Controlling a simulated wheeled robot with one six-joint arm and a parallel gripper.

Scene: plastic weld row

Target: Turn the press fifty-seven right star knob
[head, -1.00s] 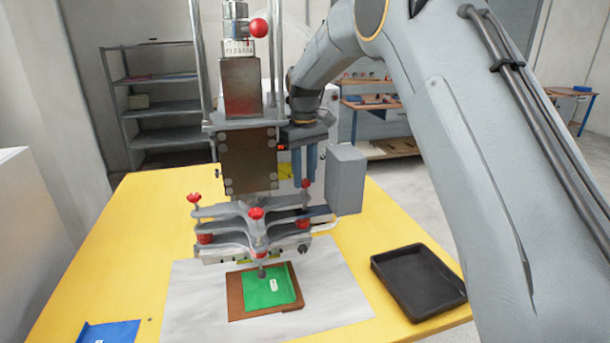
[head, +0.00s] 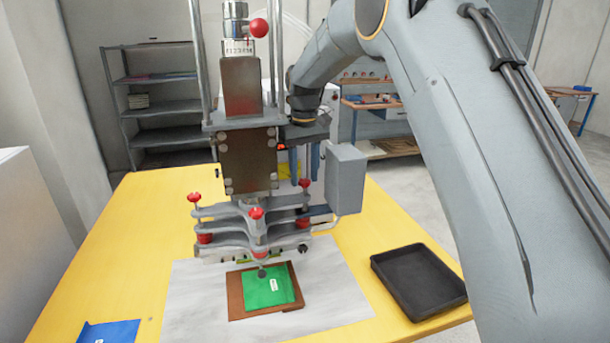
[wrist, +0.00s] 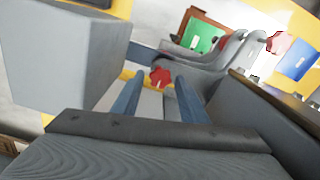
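The press (head: 250,160) stands on the yellow table with red star knobs on its stacked plates. Its right star knob (head: 304,183) is at the plates' right rear, upright on a thin post, and also shows in the wrist view (wrist: 160,77). My gripper (head: 303,170) is above that knob beside the press column. In the wrist view my gripper (wrist: 160,82) has its blue fingers apart, with the red knob seen between the tips and a gap on each side. Whether the tips are at knob height is unclear.
A grey box (head: 346,180) on a bent arm is close right of my gripper. Other star knobs are at the front (head: 256,213) and left (head: 194,197). A green sheet (head: 268,287) lies below the press. A black tray (head: 420,282) is at right.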

